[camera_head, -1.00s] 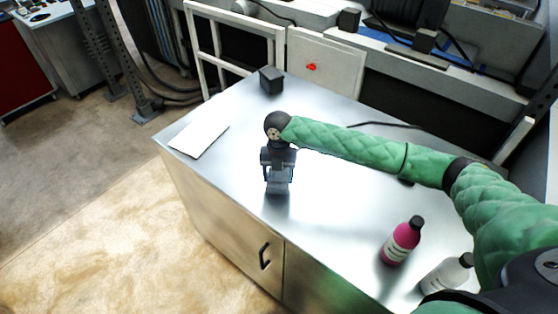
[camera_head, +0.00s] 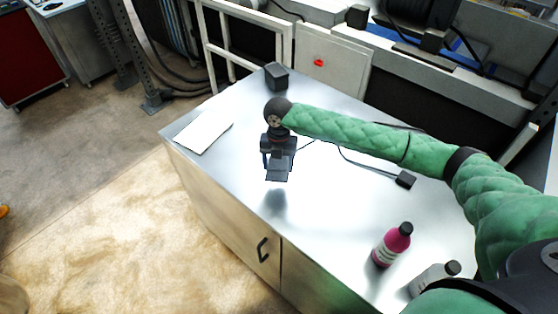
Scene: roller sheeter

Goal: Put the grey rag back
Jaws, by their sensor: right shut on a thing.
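My right gripper (camera_head: 279,165) points down over the middle left of the metal worktop (camera_head: 330,225). It is shut on a small dark grey piece (camera_head: 278,173), which looks like the grey rag, though jaws and piece are hard to tell apart. A soft shadow lies on the worktop below, apart from the piece, so it hangs above the surface. A flat white sheet or pad (camera_head: 205,130) lies at the worktop's left corner. My left gripper is not in view.
A black box (camera_head: 276,76) stands at the back edge. A small black block (camera_head: 405,179) with a cord lies right of the middle. A magenta bottle (camera_head: 391,245) and a whitish bottle (camera_head: 432,279) stand at the front right. The front middle of the worktop is clear.

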